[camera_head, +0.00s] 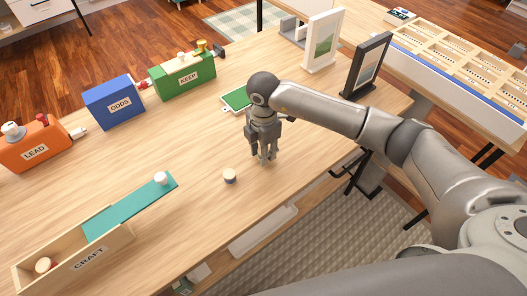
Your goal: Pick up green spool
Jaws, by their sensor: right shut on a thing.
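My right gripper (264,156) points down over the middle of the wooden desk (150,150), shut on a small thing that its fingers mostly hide. I cannot make out the colour of that thing. A small spool with a pale top and a dark band (229,176) stands upright on the desk, left of and nearer than the gripper, apart from it. No spool that I can clearly tell is green shows elsewhere. My left gripper is out of view.
An orange LEAD box (36,152), blue ODDS box (114,108) and green KEEP box (185,83) line the back. A wooden CRAFT box (115,241) with a teal lid (130,206) lies front left. Picture frames (323,42) stand behind my right arm.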

